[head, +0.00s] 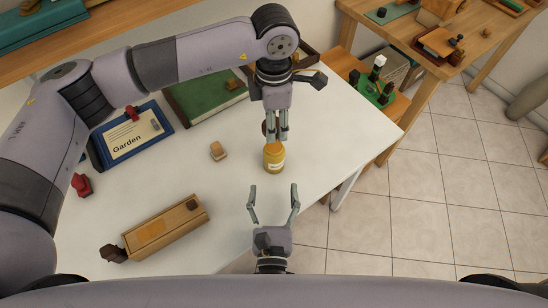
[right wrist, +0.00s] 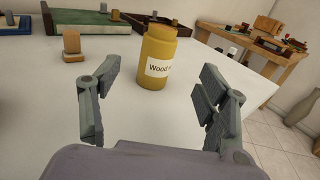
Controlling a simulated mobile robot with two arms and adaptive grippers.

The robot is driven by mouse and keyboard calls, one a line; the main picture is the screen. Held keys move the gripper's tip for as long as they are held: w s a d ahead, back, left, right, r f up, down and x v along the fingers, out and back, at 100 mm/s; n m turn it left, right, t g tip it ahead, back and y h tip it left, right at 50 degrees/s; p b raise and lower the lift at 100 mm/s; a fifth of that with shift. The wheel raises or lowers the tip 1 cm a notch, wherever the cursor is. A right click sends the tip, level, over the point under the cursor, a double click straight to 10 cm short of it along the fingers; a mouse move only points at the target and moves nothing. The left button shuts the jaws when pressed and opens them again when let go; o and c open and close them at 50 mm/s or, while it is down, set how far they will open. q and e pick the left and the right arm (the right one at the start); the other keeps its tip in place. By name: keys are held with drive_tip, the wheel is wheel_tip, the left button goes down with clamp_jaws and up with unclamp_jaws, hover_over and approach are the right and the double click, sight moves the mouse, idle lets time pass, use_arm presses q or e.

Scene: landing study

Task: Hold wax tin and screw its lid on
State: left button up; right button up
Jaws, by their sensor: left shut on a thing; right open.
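The wax tin (head: 274,160) is a yellow-amber jar standing upright near the table's right edge. It also shows in the right wrist view (right wrist: 159,58), with a white label starting "Wood". My left gripper (head: 278,138) points down just above the tin, shut on a small piece that its fingers mostly hide, likely the lid; a dark brown rounded edge (head: 265,127) shows beside the fingers. My right gripper (head: 273,196) is open and empty on the near side of the tin. Its fingers (right wrist: 155,108) are spread wide, with the tin beyond them.
A wooden box (head: 165,229) lies at the front left. A small tan block (head: 218,151) stands left of the tin. A blue-framed "Garden" card (head: 130,138) and a green board (head: 205,93) lie farther back. White table is clear around the tin; its edge is close on the right.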

sight(274, 161)
drive_tip(key=shift+w, duration=0.1)
drive_tip(key=w, duration=1.2)
drive_tip(key=shift+d, duration=0.1)
drive_tip(key=shift+c, duration=0.4)
clamp_jaws()
idle(0.4)
